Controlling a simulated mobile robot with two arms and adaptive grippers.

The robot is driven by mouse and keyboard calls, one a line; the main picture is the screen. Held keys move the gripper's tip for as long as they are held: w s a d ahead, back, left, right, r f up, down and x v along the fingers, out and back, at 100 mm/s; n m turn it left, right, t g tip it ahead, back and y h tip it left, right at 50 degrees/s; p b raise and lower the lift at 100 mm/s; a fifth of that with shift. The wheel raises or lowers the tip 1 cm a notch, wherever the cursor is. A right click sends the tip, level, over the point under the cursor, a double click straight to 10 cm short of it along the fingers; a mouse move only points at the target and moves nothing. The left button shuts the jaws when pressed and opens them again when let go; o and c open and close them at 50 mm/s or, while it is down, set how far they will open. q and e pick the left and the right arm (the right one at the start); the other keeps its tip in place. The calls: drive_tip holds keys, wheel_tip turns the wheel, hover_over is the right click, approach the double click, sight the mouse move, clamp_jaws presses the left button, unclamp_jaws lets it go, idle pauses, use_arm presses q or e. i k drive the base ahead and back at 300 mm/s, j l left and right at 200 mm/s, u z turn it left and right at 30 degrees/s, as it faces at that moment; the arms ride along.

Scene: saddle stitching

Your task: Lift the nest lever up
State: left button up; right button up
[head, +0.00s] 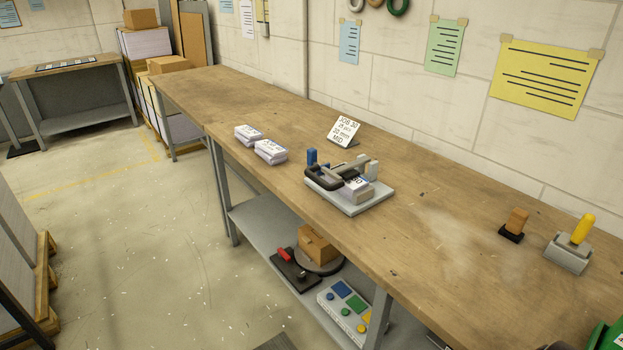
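A small fixture on a light grey base plate (377,199) sits near the middle of the long wooden bench. It has a black bar-like part (325,181) on its left, which looks like the nest lever, and a blue upright knob (311,156) behind it. A grey bar crosses the fixture's back. A small printed stack (357,186) lies in the fixture, partly covered by the black part. I cannot tell the lever's exact position at this size. Neither of my grippers shows in the head view.
Two printed stacks (270,151) lie left of the fixture, and a job card (343,131) stands behind it. A wooden-handled stamp (515,224) and a yellow-handled tool (574,246) stand at the right. Bench room between them and the fixture is clear. A lower shelf (262,232) holds tools.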

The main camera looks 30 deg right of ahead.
sight(345, 173)
drive_tip(key=z, duration=1.25)
